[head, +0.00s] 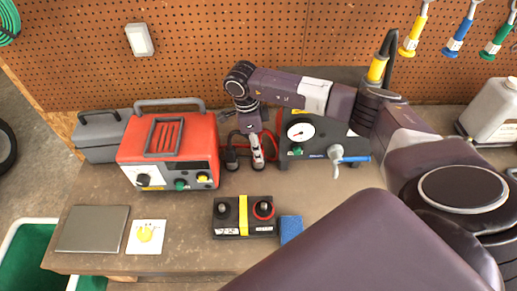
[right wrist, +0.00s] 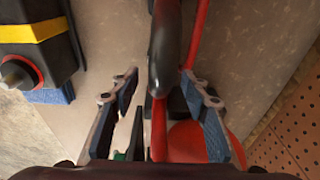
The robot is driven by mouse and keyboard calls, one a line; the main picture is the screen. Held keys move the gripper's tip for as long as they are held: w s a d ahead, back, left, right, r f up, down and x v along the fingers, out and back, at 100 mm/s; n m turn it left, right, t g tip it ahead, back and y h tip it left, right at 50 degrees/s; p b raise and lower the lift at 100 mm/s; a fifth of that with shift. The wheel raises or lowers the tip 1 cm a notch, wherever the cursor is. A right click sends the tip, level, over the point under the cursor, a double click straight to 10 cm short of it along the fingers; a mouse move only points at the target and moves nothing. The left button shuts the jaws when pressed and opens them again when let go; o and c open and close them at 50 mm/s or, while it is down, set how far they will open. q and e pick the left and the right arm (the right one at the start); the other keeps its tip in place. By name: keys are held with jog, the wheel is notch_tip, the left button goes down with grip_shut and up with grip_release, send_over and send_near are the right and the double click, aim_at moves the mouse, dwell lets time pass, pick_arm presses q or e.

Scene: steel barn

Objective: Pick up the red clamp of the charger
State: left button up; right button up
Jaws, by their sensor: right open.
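The red charger (head: 168,145) with a grey handle stands at the left of the bench in the head view. A black clamp or lead end (head: 231,157) lies just right of it. My right gripper (head: 257,163) points down beside this, between the charger and the black gauge box. In the right wrist view my right gripper (right wrist: 158,105) is open. A rounded black part (right wrist: 165,50) and a thin red piece (right wrist: 159,125) lie between its fingers in the picture; contact is not visible. I cannot tell for sure whether these belong to the red clamp. My left gripper is not in view.
A black battery (head: 243,229) with a yellow strap and a blue sponge (head: 291,228) lie in front. The gauge box (head: 312,140) stands close on the right. A grey flat case (head: 92,228) lies front left. A pegboard (head: 220,45) rises behind.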

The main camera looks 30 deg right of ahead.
grip_shut()
dwell(0.3)
jog(key=shift+r, duration=0.1)
